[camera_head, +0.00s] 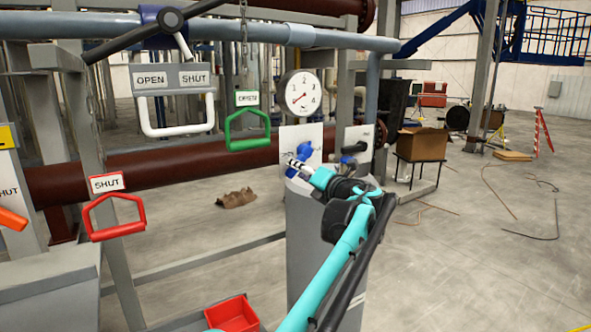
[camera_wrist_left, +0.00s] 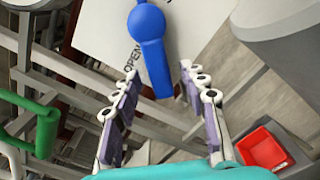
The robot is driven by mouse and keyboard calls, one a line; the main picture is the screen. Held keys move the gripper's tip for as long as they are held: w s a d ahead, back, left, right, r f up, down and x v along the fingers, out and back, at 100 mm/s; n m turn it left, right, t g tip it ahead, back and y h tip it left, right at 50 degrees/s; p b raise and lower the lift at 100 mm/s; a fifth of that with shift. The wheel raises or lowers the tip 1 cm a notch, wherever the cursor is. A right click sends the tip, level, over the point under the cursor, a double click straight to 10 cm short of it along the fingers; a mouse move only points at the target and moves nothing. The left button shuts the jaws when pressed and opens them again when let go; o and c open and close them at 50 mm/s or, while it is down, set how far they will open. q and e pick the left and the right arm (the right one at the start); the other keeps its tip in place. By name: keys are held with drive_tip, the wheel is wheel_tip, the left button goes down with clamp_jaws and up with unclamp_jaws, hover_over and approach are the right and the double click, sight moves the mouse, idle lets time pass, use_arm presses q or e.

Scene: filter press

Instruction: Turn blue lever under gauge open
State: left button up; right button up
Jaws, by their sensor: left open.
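The blue lever (camera_head: 302,154) is on a white plate (camera_head: 310,134) under the round gauge (camera_head: 300,93). In the left wrist view the blue lever (camera_wrist_left: 150,40) has a round hub and a straight handle that points down in the picture. The plate there (camera_wrist_left: 105,30) bears the word OPEN. My left gripper (camera_head: 291,162) is at the lever and partly covers it in the head view. In the wrist view my left gripper (camera_wrist_left: 160,73) is open, with the handle's end between its fingers in the picture. I cannot tell whether they touch. My right gripper is out of view.
A green handle (camera_head: 248,130) hangs left of the gauge, and a red handle (camera_head: 117,217) marked SHUT is farther left. A grey cylinder (camera_head: 302,255) stands below the lever. A red bin (camera_head: 232,314) is low in front. A black-handled valve (camera_head: 354,148) is right of the lever.

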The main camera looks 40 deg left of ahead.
use_arm(q)
drive_tip(key=v, duration=1)
drive_tip(key=shift+w+a, duration=0.1)
